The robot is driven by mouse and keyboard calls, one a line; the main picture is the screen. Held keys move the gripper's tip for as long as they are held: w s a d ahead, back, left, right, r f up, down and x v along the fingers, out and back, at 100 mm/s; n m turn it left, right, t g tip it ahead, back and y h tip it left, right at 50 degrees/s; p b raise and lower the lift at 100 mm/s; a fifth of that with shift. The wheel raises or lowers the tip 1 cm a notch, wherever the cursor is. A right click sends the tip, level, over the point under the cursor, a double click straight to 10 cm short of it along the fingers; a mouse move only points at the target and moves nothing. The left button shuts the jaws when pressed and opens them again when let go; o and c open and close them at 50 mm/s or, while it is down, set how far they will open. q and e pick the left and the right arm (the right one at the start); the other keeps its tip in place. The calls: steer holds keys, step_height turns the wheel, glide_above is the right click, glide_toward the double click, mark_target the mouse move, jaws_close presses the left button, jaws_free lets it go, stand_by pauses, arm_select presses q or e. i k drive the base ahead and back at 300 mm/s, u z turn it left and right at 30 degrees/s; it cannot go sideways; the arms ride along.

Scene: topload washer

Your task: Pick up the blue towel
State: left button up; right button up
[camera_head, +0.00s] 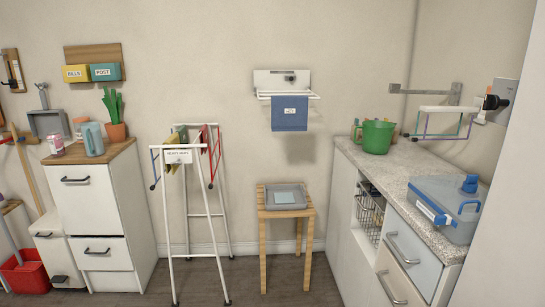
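A blue towel (289,113) hangs over a white wall-mounted rack (287,94) near the middle of the view. A small white label is on its upper part. It hangs straight down, clear of the stool below. Neither of my grippers shows in the head view, so I cannot see whether they are open or shut.
A wooden stool (285,213) with a grey tray (286,194) stands below the towel. A white folding drying rack (189,212) stands left of it. A counter (404,165) with a green bucket (377,136) and a blue-lidded box (444,206) is at right. White drawers (93,220) stand at left.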

mark_target(288, 112)
steer(key=i, duration=2.4)
